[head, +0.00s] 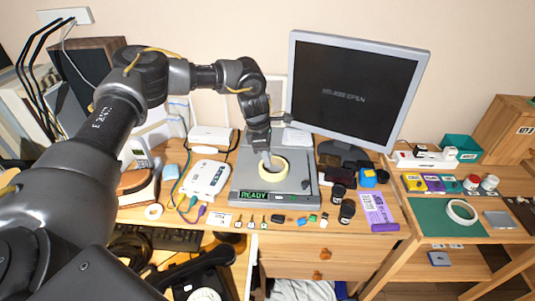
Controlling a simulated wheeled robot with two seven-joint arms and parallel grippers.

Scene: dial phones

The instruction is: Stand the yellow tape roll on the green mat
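The yellow tape roll (274,174) lies on a grey device (240,179) with a lit READY display, on the desk in the middle of the head view. My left gripper (266,160) points down at the roll's far left rim, with its tip overlapping the ring. The fingers are small and partly merged, so I cannot tell whether they grip the rim. The green mat (432,220) lies on the wooden shelf unit at the right, with a whitish ring (461,212) lying flat on it. My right gripper is not in view.
Dark jars (347,211), a blue item (368,178) and a purple packet (378,211) stand between the device and the mat. A grey box (498,220) sits by the mat's right side. The mat's left part is bare.

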